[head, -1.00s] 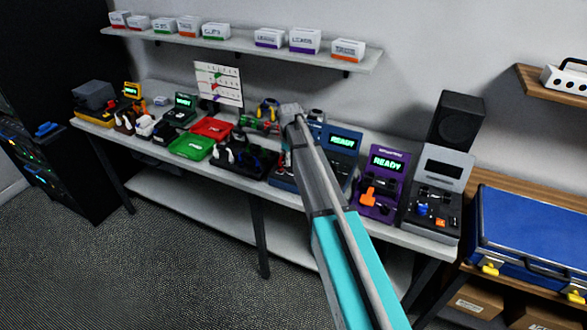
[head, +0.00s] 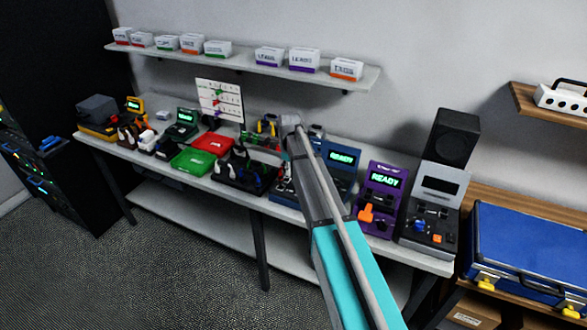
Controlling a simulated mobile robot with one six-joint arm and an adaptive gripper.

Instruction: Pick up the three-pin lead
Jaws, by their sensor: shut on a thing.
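My arm reaches from the lower right over the bench. My gripper (head: 262,153) is small and partly behind the wrist, above the black tray (head: 228,184). It is shut on a dark lead (head: 241,151), held at the tray's back edge. The lead's pins are too small to make out, so I cannot confirm by sight that it is the three-pin one. Other dark and blue leads lie in the black tray.
A green tray (head: 191,160) and a red tray (head: 212,143) lie left of the black tray. A blue tester (head: 341,165), a purple tester (head: 383,195) and a grey tester (head: 435,205) stand to the right. A shelf (head: 240,63) with small boxes hangs above.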

